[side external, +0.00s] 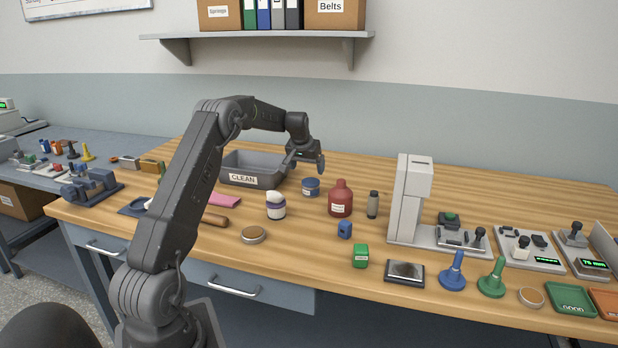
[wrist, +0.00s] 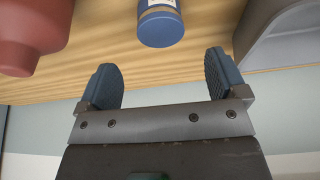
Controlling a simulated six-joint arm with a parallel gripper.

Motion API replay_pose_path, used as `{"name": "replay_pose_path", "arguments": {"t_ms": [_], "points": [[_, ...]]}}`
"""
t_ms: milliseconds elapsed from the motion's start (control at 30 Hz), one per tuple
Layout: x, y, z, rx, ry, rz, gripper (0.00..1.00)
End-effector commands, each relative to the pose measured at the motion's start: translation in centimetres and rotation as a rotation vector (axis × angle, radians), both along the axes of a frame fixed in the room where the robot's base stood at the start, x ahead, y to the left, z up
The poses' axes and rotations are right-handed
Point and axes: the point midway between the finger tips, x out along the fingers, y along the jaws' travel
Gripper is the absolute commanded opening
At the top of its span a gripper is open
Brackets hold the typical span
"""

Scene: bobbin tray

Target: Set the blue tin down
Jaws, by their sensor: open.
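The blue tin (side external: 311,187) stands upright on the wooden bench, between the grey bin and the red-brown bottle. It also shows at the top of the wrist view (wrist: 160,24), ahead of the fingers and apart from them. My gripper (side external: 306,166) is above the bench, just over and slightly behind the tin. In the wrist view my gripper (wrist: 164,80) has its two blue pads spread wide with nothing between them.
The grey bin marked CLEAN (side external: 243,179) is left of the tin. The red-brown bottle (side external: 340,199) is close on its right. A white jar (side external: 276,205) stands in front. A grey-capped vial (side external: 372,205) and a tall white device (side external: 408,200) are further right.

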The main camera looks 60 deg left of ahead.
Motion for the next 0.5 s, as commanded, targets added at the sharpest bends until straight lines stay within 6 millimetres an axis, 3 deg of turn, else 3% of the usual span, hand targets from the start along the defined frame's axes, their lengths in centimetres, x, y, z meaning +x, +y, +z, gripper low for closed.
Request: {"name": "replay_pose_path", "arguments": {"t_ms": [167,267,367,500], "points": [[-0.5,-0.5,1.7,0.0,0.0,-0.001,0.91],[-0.4,-1.8,2.9,0.002,-0.002,-0.016,0.91],[-0.1,-5.4,5.5,0.008,-0.009,-0.06,0.91],[-0.8,-13.8,10.2,0.017,-0.022,-0.162,0.91]]}}
